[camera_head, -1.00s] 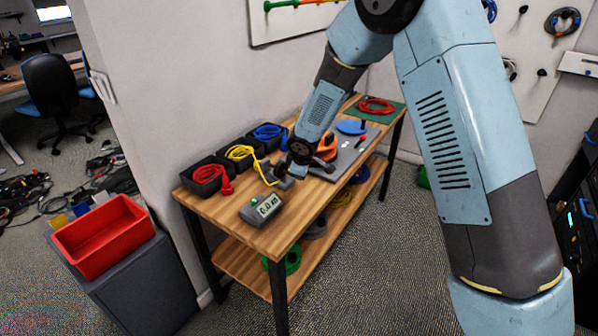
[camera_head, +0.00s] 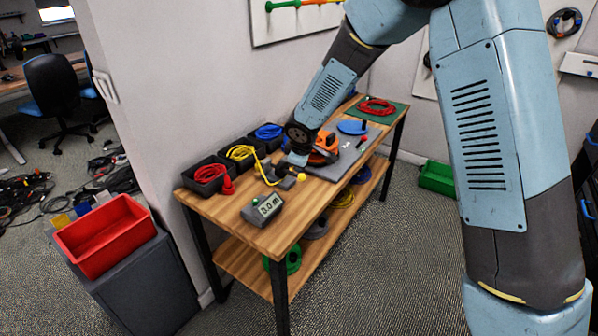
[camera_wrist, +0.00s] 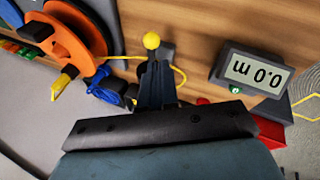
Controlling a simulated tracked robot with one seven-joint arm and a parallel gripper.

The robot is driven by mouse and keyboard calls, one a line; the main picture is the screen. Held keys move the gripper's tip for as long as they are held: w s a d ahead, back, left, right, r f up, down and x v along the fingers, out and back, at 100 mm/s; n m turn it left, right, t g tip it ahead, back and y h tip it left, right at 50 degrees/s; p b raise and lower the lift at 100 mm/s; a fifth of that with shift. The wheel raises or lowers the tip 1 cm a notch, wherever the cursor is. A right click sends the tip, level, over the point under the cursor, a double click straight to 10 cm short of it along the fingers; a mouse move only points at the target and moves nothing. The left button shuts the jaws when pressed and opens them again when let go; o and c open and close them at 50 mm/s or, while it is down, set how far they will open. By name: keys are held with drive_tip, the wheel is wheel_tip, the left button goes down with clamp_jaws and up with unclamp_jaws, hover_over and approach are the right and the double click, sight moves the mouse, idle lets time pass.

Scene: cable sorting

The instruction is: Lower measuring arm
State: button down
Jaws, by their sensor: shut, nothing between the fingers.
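The measuring device stands on the wooden workbench, with a grey display box (camera_head: 263,209) reading 0.0 m; the display also shows upside down in the wrist view (camera_wrist: 256,73). A yellow ball knob (camera_head: 300,177), apparently on the measuring arm, is near a dark unit behind the display box. In the wrist view the knob (camera_wrist: 151,41) lies just beyond my fingertips. My gripper (camera_head: 294,158) is shut and empty, beside the knob in the head view; its dark fingers (camera_wrist: 155,68) point towards the knob. I cannot tell whether they touch it. The arm's hinge is not clear.
Bins with red, yellow and blue cables line the bench's wall side (camera_head: 188,181). An orange spool (camera_wrist: 68,42) and a blue cable (camera_wrist: 104,84) are close to my gripper. A red crate (camera_head: 105,238) stands at left.

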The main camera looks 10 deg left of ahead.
drive_tip(key=s+d+r, duration=0.2)
drive_tip(key=s+r, duration=0.2)
drive_tip(key=r, duration=0.1)
drive_tip(key=shift+d+r, duration=0.2)
drive_tip(key=shift+d, duration=0.15)
drive_tip(key=shift+w, duration=0.1)
drive_tip(key=s+d+r+m+h, duration=0.1)
drive_tip(key=s+d+r+m, duration=0.3)
drive_tip(key=d+r, duration=0.55)
drive_tip(key=s+d+r+m+h, duration=0.1)
drive_tip(key=s+d+r+m, duration=0.45)
drive_tip(key=d, duration=0.75)
drive_tip(key=s+d+r+m, duration=0.3)
drive_tip(key=s+d, duration=0.2)
drive_tip(key=s, duration=0.4)
drive_tip(key=s+d+r+m, duration=0.3)
drive_tip(key=s+d, duration=0.3)
drive_tip(key=s, duration=0.2)
drive_tip(key=shift+s+d+m+t, duration=0.3)
drive_tip(key=shift+s+m, duration=0.1)
drive_tip(key=shift+m, duration=0.15)
